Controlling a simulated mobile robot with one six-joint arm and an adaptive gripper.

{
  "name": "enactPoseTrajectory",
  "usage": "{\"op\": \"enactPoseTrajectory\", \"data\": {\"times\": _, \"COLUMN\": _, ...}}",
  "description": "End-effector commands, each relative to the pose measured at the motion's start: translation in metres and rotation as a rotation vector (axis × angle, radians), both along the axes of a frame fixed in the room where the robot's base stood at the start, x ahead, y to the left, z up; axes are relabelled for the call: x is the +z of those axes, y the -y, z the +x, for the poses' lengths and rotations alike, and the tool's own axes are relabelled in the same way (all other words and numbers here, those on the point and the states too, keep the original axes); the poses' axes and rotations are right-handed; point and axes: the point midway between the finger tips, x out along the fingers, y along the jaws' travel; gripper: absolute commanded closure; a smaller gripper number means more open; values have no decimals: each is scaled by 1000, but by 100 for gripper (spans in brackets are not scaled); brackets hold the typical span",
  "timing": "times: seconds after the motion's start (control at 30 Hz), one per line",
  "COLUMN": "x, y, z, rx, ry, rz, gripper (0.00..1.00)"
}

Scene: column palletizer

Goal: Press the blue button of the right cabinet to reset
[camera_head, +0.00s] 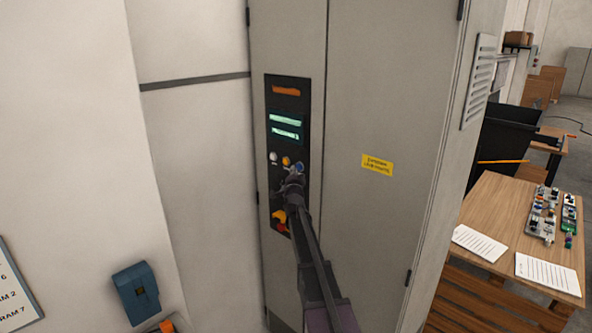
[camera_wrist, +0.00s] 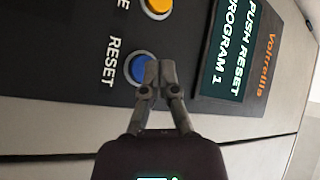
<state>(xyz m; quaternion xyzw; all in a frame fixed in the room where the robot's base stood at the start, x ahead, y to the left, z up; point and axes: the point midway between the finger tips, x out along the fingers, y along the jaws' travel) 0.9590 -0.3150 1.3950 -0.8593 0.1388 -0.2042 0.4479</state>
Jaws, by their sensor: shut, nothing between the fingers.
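The grey cabinet (camera_head: 350,115) carries a black control panel (camera_head: 303,178). The blue button (camera_wrist: 137,68), marked RESET, is on this panel, and it also shows in the head view (camera_head: 300,168). My gripper (camera_wrist: 157,70) is shut and empty, with its fingertips over the right part of the blue button in the wrist view. I cannot tell whether the tips touch it. The panel's screen (camera_wrist: 228,45) reads PUSH RESET and PROGRAM 1. The yellow-orange button (camera_wrist: 158,5) is beside the blue one, and a white button (camera_head: 273,157) is at the far left of the row.
A red and yellow knob (camera_head: 280,220) sits low on the panel, partly behind my arm. A yellow label (camera_head: 377,165) is on the cabinet door. A blue box (camera_head: 136,292) is on the left wall. A wooden table (camera_head: 500,205) with papers and parts stands at the right.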

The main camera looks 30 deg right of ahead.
Motion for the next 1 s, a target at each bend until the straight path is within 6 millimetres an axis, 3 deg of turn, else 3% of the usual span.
{"op": "enactPoseTrajectory", "data": {"times": 1.0, "x": 0, "y": 9, "z": 6, "rx": 0, "ry": 0, "rz": 0, "gripper": 100}}
